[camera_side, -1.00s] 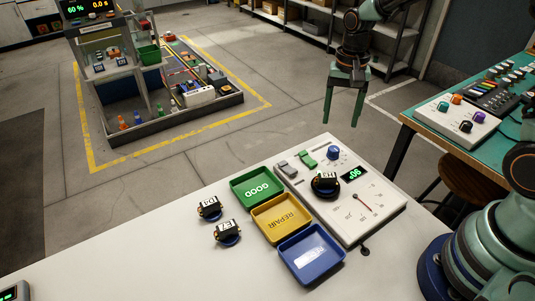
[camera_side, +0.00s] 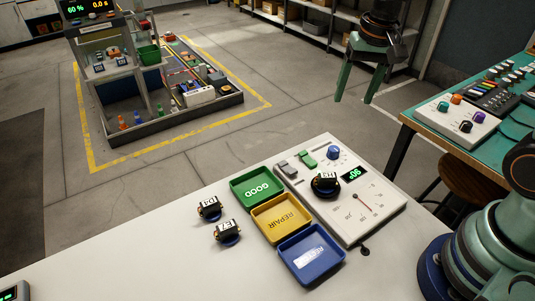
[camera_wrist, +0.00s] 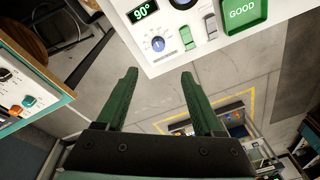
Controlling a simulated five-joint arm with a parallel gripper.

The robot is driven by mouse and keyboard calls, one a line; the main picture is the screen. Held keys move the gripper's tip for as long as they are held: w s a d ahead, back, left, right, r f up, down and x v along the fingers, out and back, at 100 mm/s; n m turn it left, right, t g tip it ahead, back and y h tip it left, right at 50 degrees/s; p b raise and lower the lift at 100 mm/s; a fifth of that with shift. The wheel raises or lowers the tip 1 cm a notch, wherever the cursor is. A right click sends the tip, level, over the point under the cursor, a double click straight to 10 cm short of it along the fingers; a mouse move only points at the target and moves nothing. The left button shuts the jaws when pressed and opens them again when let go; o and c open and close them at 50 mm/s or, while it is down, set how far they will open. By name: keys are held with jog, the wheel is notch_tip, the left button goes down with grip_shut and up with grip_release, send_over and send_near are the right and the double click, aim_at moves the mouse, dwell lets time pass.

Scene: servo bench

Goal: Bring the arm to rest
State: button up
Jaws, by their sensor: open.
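My gripper (camera_side: 354,99) hangs over the floor beyond the bench's far edge, in the upper right of the side view. Its two green fingers are apart with nothing between them. They also show in the wrist view (camera_wrist: 158,78), with bare floor between them. A black servo (camera_side: 325,184) sits on the white test panel (camera_side: 378,214), whose display reads 90°. The panel's edge also shows at the top of the wrist view (camera_wrist: 160,62). My gripper is clear of the panel and everything on it.
Green GOOD (camera_side: 246,194), yellow REPAIR (camera_side: 268,223) and blue (camera_side: 305,274) trays stand left of the panel. Two servos (camera_side: 209,208) (camera_side: 227,233) lie on the white bench (camera_side: 150,260). A teal-topped table (camera_side: 432,131) stands at the right. Open floor lies beyond the bench.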

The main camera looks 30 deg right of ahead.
jog(key=s+a+r+n+t, duration=0.1)
jog(key=s+r+n+t, duration=0.3)
jog(key=s, duration=0.4)
jog(key=shift+r+n, duration=0.45)
jog(key=shift+n, duration=0.75)
